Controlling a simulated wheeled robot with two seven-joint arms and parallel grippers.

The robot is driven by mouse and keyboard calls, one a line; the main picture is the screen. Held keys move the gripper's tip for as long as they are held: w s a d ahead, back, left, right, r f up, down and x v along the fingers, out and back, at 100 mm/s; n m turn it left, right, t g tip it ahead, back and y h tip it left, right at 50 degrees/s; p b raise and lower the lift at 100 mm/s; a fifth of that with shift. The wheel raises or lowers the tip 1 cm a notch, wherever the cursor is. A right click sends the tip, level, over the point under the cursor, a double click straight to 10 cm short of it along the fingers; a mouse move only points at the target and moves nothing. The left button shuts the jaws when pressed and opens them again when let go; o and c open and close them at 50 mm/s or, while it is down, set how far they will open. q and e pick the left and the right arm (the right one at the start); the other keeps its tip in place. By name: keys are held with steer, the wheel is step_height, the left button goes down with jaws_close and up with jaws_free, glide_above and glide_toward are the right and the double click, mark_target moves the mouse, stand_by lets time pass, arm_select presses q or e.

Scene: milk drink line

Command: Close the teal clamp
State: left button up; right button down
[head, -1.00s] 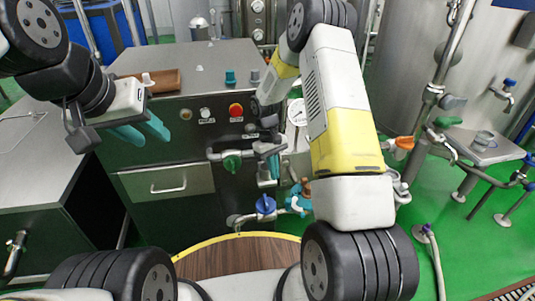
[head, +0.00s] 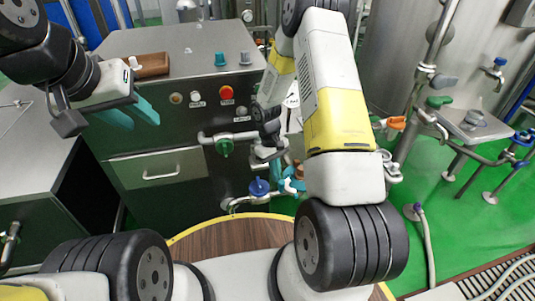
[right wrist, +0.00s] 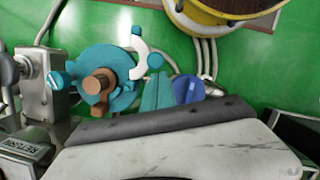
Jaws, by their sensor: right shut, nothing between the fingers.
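The teal clamp (right wrist: 122,62) shows in the right wrist view as a round teal body with a brown knob in front. A curved white piece with small teal ends stands out at its upper right. In the head view the clamp (head: 291,184) is small and partly hidden by my right arm. My right gripper (right wrist: 157,92) is shut and empty, its teal fingertips just right of the clamp, apart from it in the picture. The right gripper in the head view (head: 278,165) is partly covered. My left gripper (head: 132,112) is open and empty, in front of the steel cabinet.
A blue valve handle (head: 259,187) is close below left of the clamp; it also shows beside my fingertips (right wrist: 187,90). A green valve handle (head: 224,147) is on the cabinet front. A RETURN-labelled box (right wrist: 28,148) is at lower left.

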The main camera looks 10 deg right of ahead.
mark_target(289, 188)
steer(key=shift+s+d+n, duration=0.15)
steer(key=shift+s+n, duration=0.2)
steer(key=shift+n, duration=0.25)
steer(key=d+n, duration=0.1)
steer(key=n, duration=0.1)
steer(key=s+d+n+t+h, duration=0.1)
steer(key=n, duration=0.1)
steer(key=s+d+n, duration=0.1)
steer(key=n, duration=0.2)
steer(key=shift+s+t, duration=0.25)
steer(key=shift+t, duration=0.05)
steer(key=shift+d+n+t+h, duration=0.1)
steer(key=shift+d+n+t, duration=0.15)
steer(key=shift+d+n, duration=0.75)
steer(key=shift+d+n+t+h, duration=0.1)
steer(key=shift+d+n+t, duration=0.35)
steer(key=shift+n, duration=1.1)
steer(key=shift+d+n+t+h, duration=0.1)
steer(key=shift+d+n, duration=0.75)
steer(key=shift+n, duration=0.4)
steer(key=shift+a, duration=0.1)
